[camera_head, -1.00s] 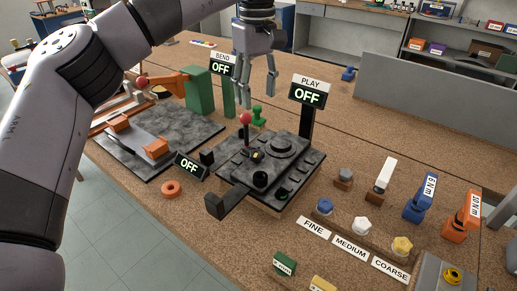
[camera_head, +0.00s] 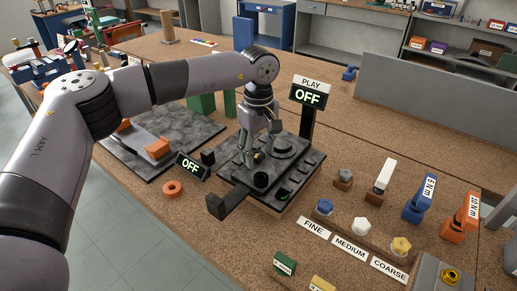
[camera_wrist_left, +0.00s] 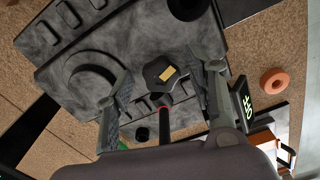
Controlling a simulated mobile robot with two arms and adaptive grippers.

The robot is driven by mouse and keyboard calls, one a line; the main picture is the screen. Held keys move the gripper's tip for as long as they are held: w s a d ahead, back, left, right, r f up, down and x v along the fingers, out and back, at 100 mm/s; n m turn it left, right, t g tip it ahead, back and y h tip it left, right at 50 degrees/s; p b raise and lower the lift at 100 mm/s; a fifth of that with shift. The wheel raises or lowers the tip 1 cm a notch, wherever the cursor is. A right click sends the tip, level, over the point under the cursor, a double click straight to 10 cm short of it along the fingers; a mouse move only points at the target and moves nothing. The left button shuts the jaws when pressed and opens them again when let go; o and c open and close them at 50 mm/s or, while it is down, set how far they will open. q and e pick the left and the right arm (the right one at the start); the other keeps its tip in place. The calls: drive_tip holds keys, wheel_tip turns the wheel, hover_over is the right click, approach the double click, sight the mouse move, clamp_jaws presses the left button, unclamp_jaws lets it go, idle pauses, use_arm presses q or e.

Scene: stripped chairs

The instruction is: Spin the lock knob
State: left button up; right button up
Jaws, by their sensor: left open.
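The black lock knob (camera_wrist_left: 165,75) has a lobed rim and a yellow mark on top. It sits on the dark grey machine block (camera_head: 222,175). My left gripper (camera_head: 257,153) is over the block, pointing down and open. In the left wrist view the fingers of my left gripper (camera_wrist_left: 162,78) stand on either side of the knob; I cannot tell whether they touch it. A lever with a red part (camera_wrist_left: 160,104) stands close to the knob, between the fingers in that view. In the head view the gripper largely hides the knob and lever. My right gripper is not in view.
The PLAY sign (camera_head: 310,91) reads OFF and stands behind the block. A smaller OFF display (camera_head: 190,166) and an orange ring (camera_head: 173,188) are to the left. Fine, medium and coarse knobs (camera_head: 361,226) and torque tools (camera_head: 419,199) stand on the right.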

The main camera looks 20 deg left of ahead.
use_arm(q)
drive_tip(key=shift+c, duration=0.2)
drive_tip(key=c, duration=1.1)
drive_tip(key=shift+c, duration=0.2)
